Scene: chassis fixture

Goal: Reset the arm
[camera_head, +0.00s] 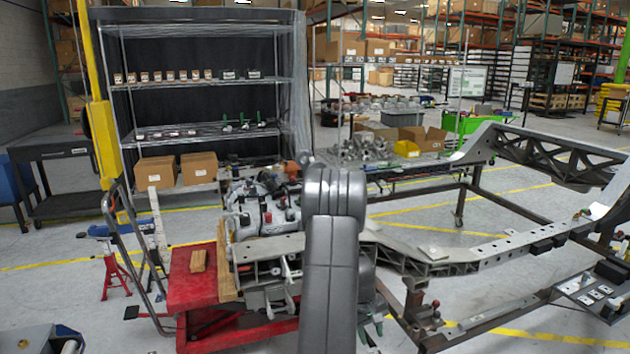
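My grey arm (333,240) rises from the bottom middle of the head view, with its rounded top link standing upright in front of the fixture. My gripper cannot be made out; it is hidden behind the arm or outside the frame. The metal chassis fixture (492,252) stretches from behind my arm to the right side. I cannot tell whether any part of the arm touches it.
A red cart (192,278) with metal parts stands left of my arm. A wire shelf (200,80) with small items and cardboard boxes (155,172) stands behind. A yellow post (100,120) rises at left. Grey floor (60,295) is open at lower left.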

